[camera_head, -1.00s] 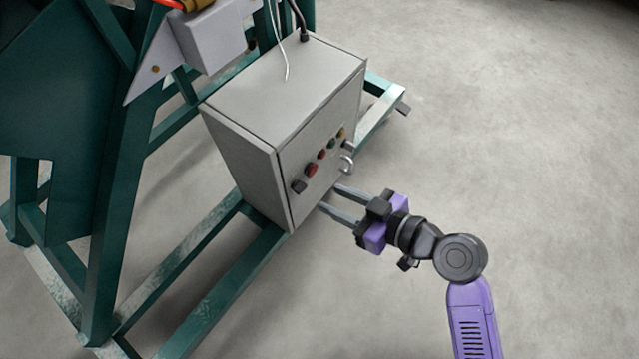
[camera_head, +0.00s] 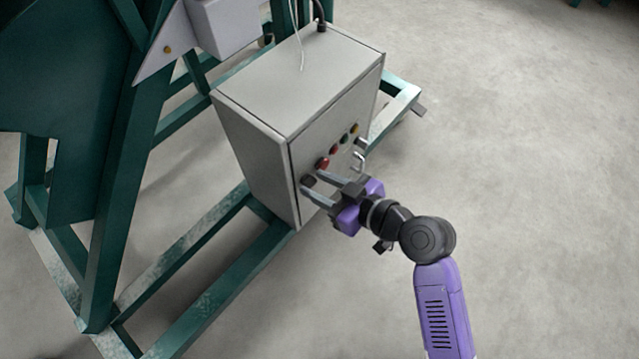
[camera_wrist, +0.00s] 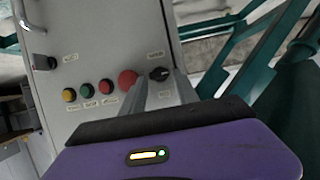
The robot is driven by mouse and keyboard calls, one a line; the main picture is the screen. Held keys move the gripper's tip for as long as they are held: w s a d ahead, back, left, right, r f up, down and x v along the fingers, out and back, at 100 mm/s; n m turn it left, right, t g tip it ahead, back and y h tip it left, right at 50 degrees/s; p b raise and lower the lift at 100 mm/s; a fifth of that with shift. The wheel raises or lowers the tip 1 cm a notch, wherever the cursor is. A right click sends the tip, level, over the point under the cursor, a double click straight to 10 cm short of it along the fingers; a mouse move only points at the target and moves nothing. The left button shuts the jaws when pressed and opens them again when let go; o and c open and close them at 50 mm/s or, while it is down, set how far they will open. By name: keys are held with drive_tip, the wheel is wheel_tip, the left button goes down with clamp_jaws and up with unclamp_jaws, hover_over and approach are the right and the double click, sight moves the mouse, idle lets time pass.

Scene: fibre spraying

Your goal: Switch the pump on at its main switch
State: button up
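The main switch is a black rotary knob (camera_wrist: 159,73) on the front of a grey control box (camera_head: 262,160). In the wrist view it shows between the two finger ends of my gripper (camera_wrist: 160,80), with a gap on each side. In the head view the knob (camera_head: 308,181) lies between the fingertips of my gripper (camera_head: 311,182), at the left end of the row of controls. My gripper is open, its fingers pointing at the panel. I cannot tell whether the fingertips reach past the knob's face. Labels above and below the knob are too small to read.
A red mushroom button (camera_wrist: 127,79) sits close beside the left finger in the wrist view. Smaller red (camera_wrist: 106,86), green (camera_wrist: 87,90) and yellow (camera_wrist: 69,95) buttons follow. A metal handle (camera_head: 358,158) juts from the panel. Green frame beams (camera_head: 200,290) run below the box.

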clamp_jaws()
drive_tip(key=shift+d, duration=0.1)
drive_tip(key=shift+w+d+m+g+y+p, duration=0.2)
drive_tip(key=shift+m+g+y+p, duration=0.3)
drive_tip(key=shift+m+p, duration=0.45)
drive_tip(key=m, duration=0.1)
drive_tip(key=m+g+y, duration=0.1)
drive_tip(key=shift+w+d+f+m+p, duration=0.1)
drive_tip(key=shift+w+f+m+p, duration=0.05)
drive_tip(key=shift+m+p, duration=0.25)
drive_tip(key=m+g+y, duration=0.1)
drive_tip(key=m, duration=0.1)
drive_tip(key=f+m+y, duration=0.1)
drive_tip(key=m, duration=0.1)
drive_tip(key=shift+w+d+m+g+y, duration=0.2)
drive_tip(key=shift+m+g+y, duration=0.1)
drive_tip(key=shift+g, duration=0.1)
drive_tip(key=m, duration=0.1)
drive_tip(key=m+y, duration=0.1)
drive_tip(key=m, duration=0.2)
drive_tip(key=shift+f+y, duration=0.25)
drive_tip(key=shift+y, duration=0.15)
